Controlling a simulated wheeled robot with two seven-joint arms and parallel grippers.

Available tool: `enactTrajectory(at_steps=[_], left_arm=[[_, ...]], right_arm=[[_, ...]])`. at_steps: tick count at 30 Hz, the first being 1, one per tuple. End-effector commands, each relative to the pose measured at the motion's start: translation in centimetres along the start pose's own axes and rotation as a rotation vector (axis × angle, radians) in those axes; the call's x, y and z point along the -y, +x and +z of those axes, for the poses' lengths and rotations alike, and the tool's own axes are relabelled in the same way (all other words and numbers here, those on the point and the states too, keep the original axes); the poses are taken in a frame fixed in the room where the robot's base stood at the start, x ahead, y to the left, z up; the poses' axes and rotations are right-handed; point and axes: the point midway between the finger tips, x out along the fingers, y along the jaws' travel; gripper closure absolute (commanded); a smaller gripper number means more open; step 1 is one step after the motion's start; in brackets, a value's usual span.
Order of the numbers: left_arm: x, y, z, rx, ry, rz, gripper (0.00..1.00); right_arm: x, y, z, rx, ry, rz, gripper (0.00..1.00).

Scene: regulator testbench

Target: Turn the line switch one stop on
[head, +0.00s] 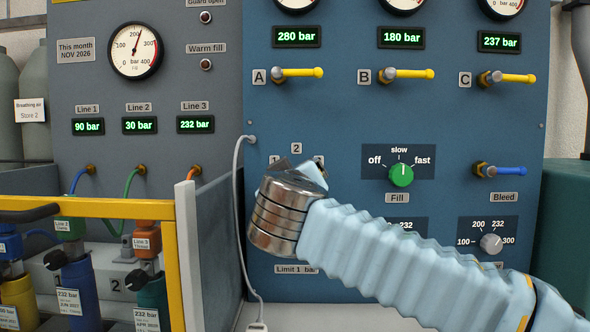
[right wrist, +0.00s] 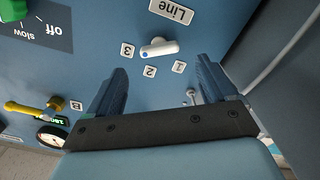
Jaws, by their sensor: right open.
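The line switch (right wrist: 159,47) is a white bar-shaped knob on the blue panel, seen upside down in the right wrist view. My left gripper is out of view.
The green Fill knob (head: 401,175) is right of my wrist, pointing at slow. A white cable (head: 237,200) hangs left of it. Yellow valve levers A (head: 299,73), B (head: 409,74) and C (head: 512,78) are above. A yellow-framed cage (head: 90,207) with cylinders stands at left.

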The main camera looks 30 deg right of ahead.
Motion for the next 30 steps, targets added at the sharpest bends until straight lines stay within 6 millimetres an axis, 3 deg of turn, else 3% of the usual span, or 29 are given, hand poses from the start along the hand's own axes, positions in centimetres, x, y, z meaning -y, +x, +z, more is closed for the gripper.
enactTrajectory(at_steps=[3,9,21,30], left_arm=[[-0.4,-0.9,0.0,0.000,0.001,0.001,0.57],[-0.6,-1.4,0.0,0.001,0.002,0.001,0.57],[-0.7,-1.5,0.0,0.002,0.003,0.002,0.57],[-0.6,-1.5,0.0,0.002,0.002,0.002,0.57]], right_arm=[[-0.1,2.6,-0.2,0.002,0.000,0.001,0.15],[-0.1,5.4,-0.1,0.001,-0.001,0.002,0.15],[0.0,6.1,0.0,0.000,0.001,0.000,0.16],[0.0,6.1,0.0,0.000,0.001,0.000,0.62]])
